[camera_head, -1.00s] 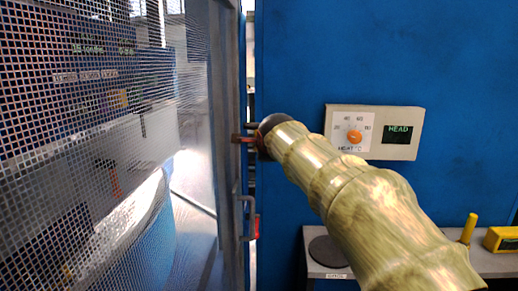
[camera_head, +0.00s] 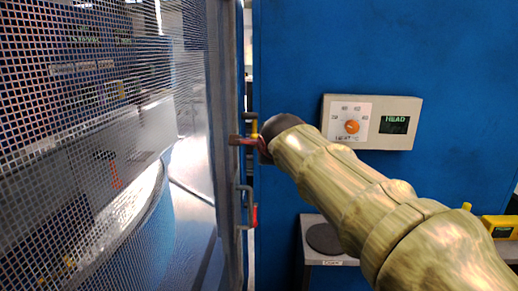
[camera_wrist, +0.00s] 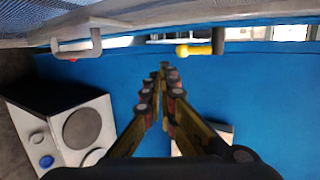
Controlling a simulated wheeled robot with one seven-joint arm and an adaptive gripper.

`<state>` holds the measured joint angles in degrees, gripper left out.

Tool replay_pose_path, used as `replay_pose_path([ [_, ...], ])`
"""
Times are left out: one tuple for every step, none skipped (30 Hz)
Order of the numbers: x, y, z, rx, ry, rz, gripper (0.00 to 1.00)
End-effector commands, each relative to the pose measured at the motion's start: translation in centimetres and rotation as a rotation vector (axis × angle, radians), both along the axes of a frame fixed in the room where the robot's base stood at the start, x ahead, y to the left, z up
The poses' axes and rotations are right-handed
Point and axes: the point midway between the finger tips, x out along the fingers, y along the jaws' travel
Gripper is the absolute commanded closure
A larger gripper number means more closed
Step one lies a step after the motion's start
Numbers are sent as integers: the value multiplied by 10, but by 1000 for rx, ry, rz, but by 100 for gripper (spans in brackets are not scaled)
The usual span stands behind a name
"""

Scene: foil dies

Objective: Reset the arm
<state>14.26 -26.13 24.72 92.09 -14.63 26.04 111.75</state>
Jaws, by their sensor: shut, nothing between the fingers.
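A grey pull handle (camera_wrist: 96,42) is to the left; in the head view the handle (camera_head: 238,207) sits below the gripper.
A mesh door (camera_head: 110,150) fills the left. A blue panel (camera_head: 400,50) carries a heat dial box (camera_head: 371,122) behind my arm. A grey shelf (camera_head: 312,238) with a dark round plate (camera_head: 325,238) is below. A yellow device (camera_head: 500,227) sits at right.

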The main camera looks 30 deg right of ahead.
Motion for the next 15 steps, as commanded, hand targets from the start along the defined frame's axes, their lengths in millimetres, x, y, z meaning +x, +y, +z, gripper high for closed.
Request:
replay_pose_path([
  [0,0,0,0,0,0,100],
  [0,0,0,0,0,0,100],
  [0,0,0,0,0,0,100],
  [0,0,0,0,0,0,100],
  [0,0,0,0,0,0,100],
  [0,0,0,-1,0,0,100],
  [0,0,0,-4,2,2,100],
  [0,0,0,-12,5,6,100],
  [0,0,0,-28,11,14,100],
  [0,0,0,-49,20,24,100],
  [0,0,-1,-75,34,38,100],
  [-1,0,-3,-117,58,61,100],
  [-2,0,-5,-155,82,82,100],
  [-4,0,-9,-197,113,106,100],
  [-7,0,-19,-254,163,145,100],
])
